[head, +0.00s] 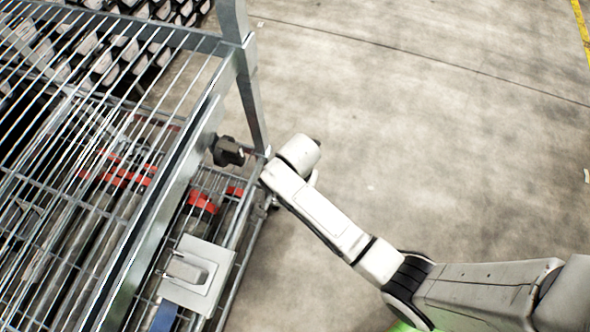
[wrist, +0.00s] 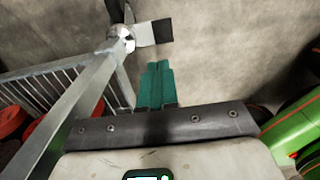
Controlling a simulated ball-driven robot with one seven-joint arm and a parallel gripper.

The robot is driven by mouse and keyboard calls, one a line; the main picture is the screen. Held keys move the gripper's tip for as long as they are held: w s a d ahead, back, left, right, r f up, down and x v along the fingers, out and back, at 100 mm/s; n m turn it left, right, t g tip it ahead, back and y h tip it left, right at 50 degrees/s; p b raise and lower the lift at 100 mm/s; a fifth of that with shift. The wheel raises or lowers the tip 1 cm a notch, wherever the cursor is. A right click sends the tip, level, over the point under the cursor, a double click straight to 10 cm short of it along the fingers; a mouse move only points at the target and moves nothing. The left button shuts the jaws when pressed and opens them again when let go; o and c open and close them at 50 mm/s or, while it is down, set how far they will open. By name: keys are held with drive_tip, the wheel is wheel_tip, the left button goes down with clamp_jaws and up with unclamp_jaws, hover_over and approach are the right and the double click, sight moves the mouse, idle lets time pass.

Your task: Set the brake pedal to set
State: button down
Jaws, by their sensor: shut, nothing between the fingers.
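In the wrist view, a flat black and pale piece (wrist: 154,32), which looks like the brake pedal, sticks out beside a round metal fitting (wrist: 121,40) at the end of a cart post. I cannot tell its setting. My gripper (wrist: 157,68) shows its teal fingers pressed together, with nothing between them. The fingertips point toward the pedal and appear a short way from it, with floor visible between. In the head view, my arm reaches to the cart's right corner; its end hides the fingers, and I cannot make out the pedal there.
The wire-mesh cart (head: 186,185) fills the left of the head view, with red parts (head: 201,202) and a pale box (head: 197,275) on it. A dark knob-like part (head: 228,151) sits by its upright. Concrete floor (head: 430,130) to the right is clear.

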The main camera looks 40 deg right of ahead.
wheel_tip(320, 180, down, 14)
drive_tip(key=b, duration=0.8)
drive_tip(key=shift+s, duration=0.1)
idle(0.4)
drive_tip(key=shift+s+d+f+t+y+p, duration=0.15)
drive_tip(key=shift+f+t+y+p, duration=0.2)
drive_tip(key=shift+t, duration=0.2)
drive_tip(key=shift+s+d+f+t+y+p, duration=0.15)
drive_tip(key=shift+f+t+y, duration=0.05)
drive_tip(key=shift+t+y, duration=0.3)
drive_tip(key=shift+s+d+f+t+y, duration=0.1)
drive_tip(key=shift+s+f+t+y, duration=0.05)
drive_tip(key=shift+f+t+y, duration=0.6)
drive_tip(key=shift+b, duration=0.3)
drive_tip(key=shift+f, duration=0.25)
